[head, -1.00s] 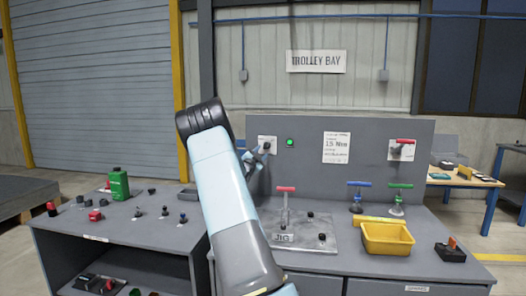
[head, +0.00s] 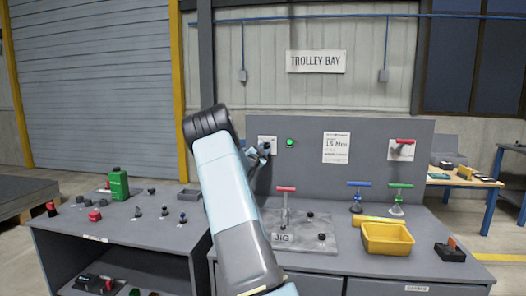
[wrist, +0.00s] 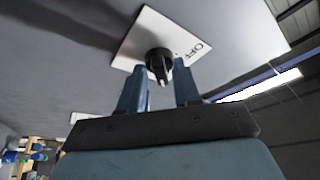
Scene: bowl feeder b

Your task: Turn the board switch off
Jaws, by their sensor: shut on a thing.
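The board switch is a black knob (wrist: 158,60) on a white plate (wrist: 140,38) marked OFF. In the head view the plate (head: 271,139) is on the upright grey board, left of a lit green lamp (head: 290,143). My gripper (head: 264,150) is at the plate and covers most of the knob there. In the wrist view my gripper (wrist: 160,80) has one finger on each side of the knob and is shut on it. The contact itself is partly hard to see.
A jig plate (head: 330,239) with a red T-handle tool (head: 286,190) stands on the bench below. A yellow bin (head: 387,240), blue (head: 357,197) and green (head: 399,198) handled tools stand to its right. A red-handled part (head: 403,148) is on the board at right.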

